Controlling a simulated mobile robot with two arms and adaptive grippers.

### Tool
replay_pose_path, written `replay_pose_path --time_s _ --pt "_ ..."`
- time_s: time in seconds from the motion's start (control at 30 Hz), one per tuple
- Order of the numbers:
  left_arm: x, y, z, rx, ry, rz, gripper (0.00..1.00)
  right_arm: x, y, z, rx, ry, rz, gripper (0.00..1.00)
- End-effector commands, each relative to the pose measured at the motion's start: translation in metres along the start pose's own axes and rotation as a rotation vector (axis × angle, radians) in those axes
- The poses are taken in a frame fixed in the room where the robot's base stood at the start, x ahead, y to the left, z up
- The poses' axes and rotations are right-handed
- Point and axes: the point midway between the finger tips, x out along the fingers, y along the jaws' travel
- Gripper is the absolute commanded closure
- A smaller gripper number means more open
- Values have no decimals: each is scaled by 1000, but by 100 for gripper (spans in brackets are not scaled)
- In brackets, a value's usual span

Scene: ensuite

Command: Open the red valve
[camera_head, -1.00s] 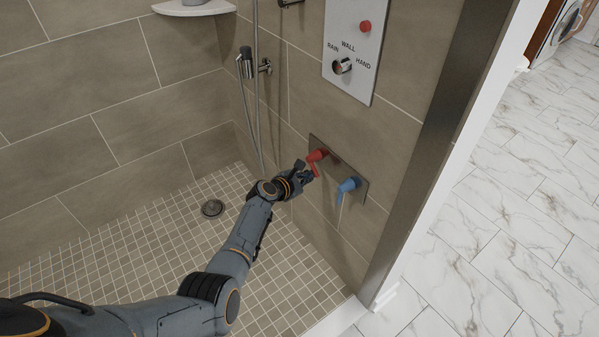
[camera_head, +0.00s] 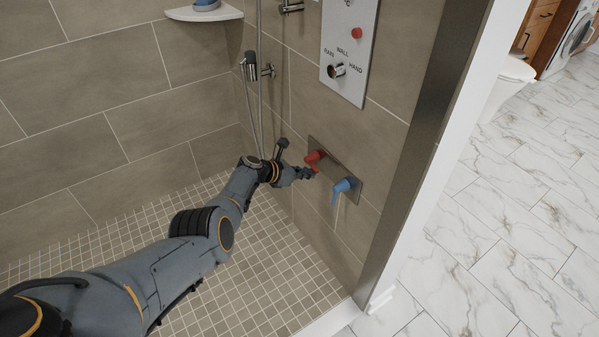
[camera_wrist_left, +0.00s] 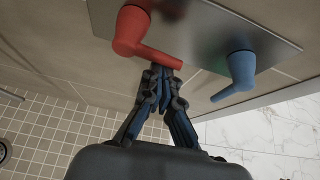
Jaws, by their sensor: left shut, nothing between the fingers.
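The red valve (camera_head: 314,157) is a round knob with a lever, mounted on a metal wall plate (camera_head: 351,170) in the shower. In the left wrist view the red valve (camera_wrist_left: 130,32) has its lever pointing right and slightly down. My left gripper (camera_head: 311,173) is at the red lever, just below the knob. In the left wrist view the closed fingertips of my left gripper (camera_wrist_left: 166,70) meet or overlap the lever's end; I cannot tell if they touch. Nothing is between the fingers. My right gripper is not in view.
A blue valve (camera_head: 342,189) sits to the right on the same plate, and also shows in the wrist view (camera_wrist_left: 240,70). A control panel (camera_head: 349,50) is above. A hand shower (camera_head: 249,66) hangs at left. The tiled shower floor is clear.

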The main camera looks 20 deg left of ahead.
Motion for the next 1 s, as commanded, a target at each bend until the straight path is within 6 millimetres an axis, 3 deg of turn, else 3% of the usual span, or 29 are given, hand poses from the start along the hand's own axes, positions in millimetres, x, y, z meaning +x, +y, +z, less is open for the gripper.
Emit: replay_pose_path --time_s 0.57,1.0 --pt "-2 1 0 -2 -1 0 100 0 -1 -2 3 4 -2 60" --pt "-34 0 -1 1 0 0 100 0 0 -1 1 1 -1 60"
